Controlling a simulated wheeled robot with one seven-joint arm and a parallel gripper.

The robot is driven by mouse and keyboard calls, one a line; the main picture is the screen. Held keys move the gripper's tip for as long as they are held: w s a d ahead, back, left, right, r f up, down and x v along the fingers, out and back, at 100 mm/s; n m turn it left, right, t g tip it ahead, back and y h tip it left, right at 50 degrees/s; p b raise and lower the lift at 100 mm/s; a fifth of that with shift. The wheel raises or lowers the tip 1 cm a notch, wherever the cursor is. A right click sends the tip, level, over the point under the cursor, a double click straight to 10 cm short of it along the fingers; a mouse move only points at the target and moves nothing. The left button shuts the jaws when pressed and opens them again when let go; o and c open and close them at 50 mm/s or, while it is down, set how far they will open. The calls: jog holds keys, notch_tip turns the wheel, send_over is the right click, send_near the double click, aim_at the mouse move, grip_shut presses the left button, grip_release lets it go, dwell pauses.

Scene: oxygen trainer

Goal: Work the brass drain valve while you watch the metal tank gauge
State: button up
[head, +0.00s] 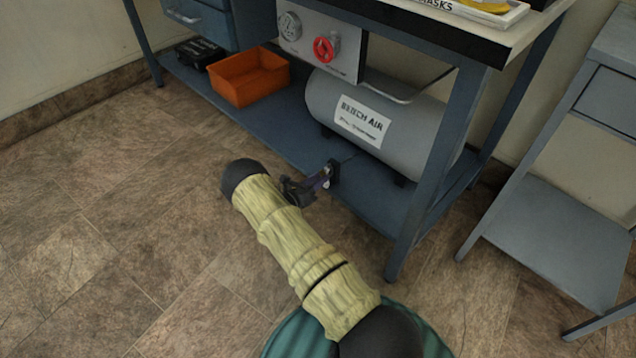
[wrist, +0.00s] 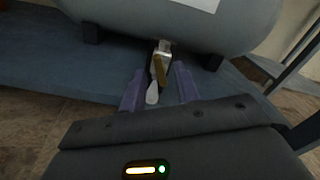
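The grey tank (head: 405,118) labelled "BENCH AIR" lies on the blue lower shelf of the bench. The brass drain valve (wrist: 160,68) shows in the wrist view below the tank, with a pale lever tip (wrist: 152,95) hanging toward me. My gripper (wrist: 160,90) is open, with one purple finger on each side of the valve; I cannot tell whether either finger touches it. In the head view my gripper (head: 325,178) is at the shelf's front edge, under the tank. A round metal gauge (head: 290,25) sits on the panel above the tank; its needle is too small to read.
A red round knob (head: 325,48) is beside the gauge on the panel. An orange bin (head: 249,77) and a black case (head: 198,52) stand on the shelf (head: 290,132) to the left. A bench leg (head: 437,170) rises at the right. The floor in front is clear.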

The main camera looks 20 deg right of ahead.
jog(key=shift+d, duration=0.2)
grip_shut()
jog(key=shift+r, duration=0.1)
jog(key=shift+d+m+p, duration=0.1)
jog(key=shift+m+p, duration=1.55)
jog(key=shift+m, duration=1.15)
grip_release()
